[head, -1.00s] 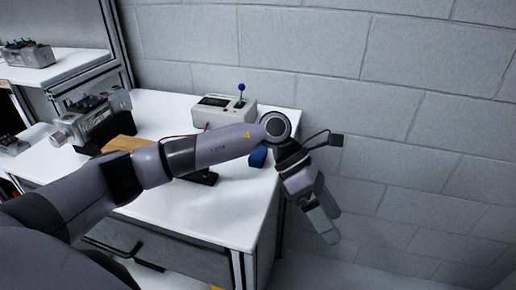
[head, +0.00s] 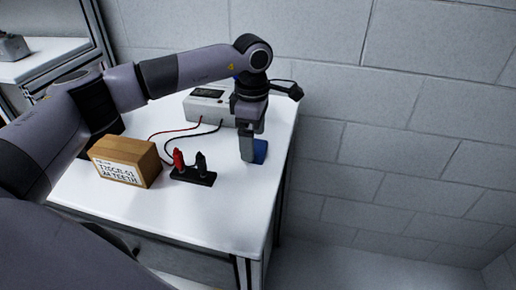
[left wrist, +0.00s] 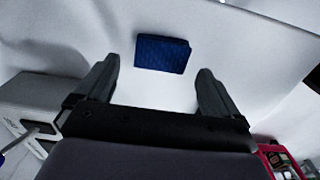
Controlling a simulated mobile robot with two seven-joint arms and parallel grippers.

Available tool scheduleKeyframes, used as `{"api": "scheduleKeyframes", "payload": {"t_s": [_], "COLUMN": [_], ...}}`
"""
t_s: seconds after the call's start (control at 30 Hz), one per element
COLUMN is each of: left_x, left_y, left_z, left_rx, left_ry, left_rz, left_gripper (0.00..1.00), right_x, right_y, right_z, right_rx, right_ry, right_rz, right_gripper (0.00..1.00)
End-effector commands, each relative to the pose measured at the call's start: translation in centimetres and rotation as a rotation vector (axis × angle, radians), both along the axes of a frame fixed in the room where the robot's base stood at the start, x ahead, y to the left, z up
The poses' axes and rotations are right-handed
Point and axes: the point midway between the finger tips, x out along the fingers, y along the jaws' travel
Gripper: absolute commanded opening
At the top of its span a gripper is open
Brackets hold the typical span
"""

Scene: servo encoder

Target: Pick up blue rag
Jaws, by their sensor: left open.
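The blue rag (head: 260,151) is a small folded cloth lying flat on the white table near its right edge. In the left wrist view the rag (left wrist: 162,54) lies beyond the fingertips and between their lines, with white tabletop around it. My left gripper (head: 247,157) points down at the rag and hides part of it in the head view. In the left wrist view the left gripper (left wrist: 158,75) is open, with nothing between its two fingers. My right gripper is not in view.
A white meter box (head: 209,105) stands behind the gripper, with red and black leads running from it. A stand with red and black clips (head: 192,172) and a labelled cardboard box (head: 126,160) are to the left. The front of the table (head: 190,222) is clear. A block wall is behind.

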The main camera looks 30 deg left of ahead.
Motion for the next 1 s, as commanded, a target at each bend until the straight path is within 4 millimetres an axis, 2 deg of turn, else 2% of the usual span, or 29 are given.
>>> {"api": "scheduleKeyframes", "payload": {"t_s": [0.1,0.2,0.43,0.6,0.63,0.67,0.7,1.0], "left_x": [0.0,0.0,0.0,0.0,0.0,0.0,0.0,0.1], "left_y": [0.0,0.0,-0.1,-0.1,-0.1,-0.1,-0.1,-0.1], "left_z": [-1.6,-2.2,-2.4,-2.4,-2.4,-2.4,-2.3,-2.0], "left_rx": [-0.001,-0.001,-0.001,-0.002,-0.002,-0.002,-0.002,-0.003], "left_ry": [0.002,0.000,0.000,-0.001,-0.001,-0.001,-0.001,-0.002], "left_rz": [0.001,0.001,0.000,0.000,0.000,0.000,0.000,0.000], "left_gripper": [0.96,0.96,0.96,0.40,0.36,0.36,0.31,0.31], "right_x": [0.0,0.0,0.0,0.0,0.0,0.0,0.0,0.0], "right_y": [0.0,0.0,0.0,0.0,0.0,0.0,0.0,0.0], "right_z": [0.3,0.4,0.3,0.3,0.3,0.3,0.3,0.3], "right_rx": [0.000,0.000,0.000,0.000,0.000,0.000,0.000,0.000], "right_ry": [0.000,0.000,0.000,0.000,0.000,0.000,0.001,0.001], "right_rz": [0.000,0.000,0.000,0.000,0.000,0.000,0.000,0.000], "right_gripper": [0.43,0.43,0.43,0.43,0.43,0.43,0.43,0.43]}}
